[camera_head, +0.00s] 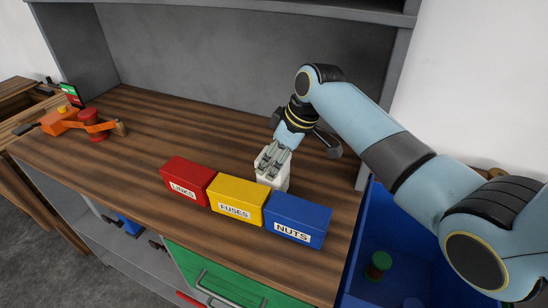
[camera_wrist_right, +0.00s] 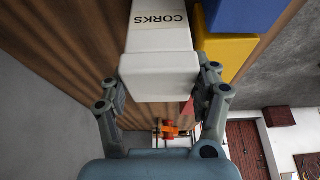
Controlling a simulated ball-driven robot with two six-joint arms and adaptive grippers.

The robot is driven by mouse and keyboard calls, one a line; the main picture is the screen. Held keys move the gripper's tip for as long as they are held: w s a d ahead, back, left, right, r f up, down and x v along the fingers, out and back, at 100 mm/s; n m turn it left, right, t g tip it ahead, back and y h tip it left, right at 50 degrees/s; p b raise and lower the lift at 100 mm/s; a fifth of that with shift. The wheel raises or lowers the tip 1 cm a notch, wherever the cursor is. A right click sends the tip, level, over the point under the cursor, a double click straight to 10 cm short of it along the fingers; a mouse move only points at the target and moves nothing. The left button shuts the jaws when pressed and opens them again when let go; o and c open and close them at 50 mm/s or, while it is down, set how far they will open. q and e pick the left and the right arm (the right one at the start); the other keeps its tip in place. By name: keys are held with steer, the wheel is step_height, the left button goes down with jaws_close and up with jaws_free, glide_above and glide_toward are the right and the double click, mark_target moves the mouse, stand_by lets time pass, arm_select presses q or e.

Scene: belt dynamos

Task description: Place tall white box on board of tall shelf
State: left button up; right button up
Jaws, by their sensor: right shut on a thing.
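The tall white box (camera_head: 271,177) is behind the yellow and blue boxes in the head view, over the wooden top. In the right wrist view the white box (camera_wrist_right: 160,50) carries the label CORKS. My right gripper (camera_head: 273,160) is shut on it, with one finger on each side; the gripper (camera_wrist_right: 161,84) also shows in the wrist view. Whether the box's base touches the wood is hidden. A grey shelf unit has a wooden board (camera_head: 140,150), a grey back panel and an upper board (camera_head: 260,8). My left gripper is not in view.
Red LINKS (camera_head: 188,180), yellow FUSES (camera_head: 237,201) and blue NUTS (camera_head: 297,220) boxes stand in a row along the front edge. An orange and red device (camera_head: 92,125) is at the left. A blue bin (camera_head: 375,235) stands at the right. The board's middle left is clear.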

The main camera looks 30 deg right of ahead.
steer(key=shift+f, duration=0.15)
steer(key=o, duration=1.7)
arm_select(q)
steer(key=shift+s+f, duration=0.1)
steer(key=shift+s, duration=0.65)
arm_select(e)
steer(key=shift+o, duration=0.2)
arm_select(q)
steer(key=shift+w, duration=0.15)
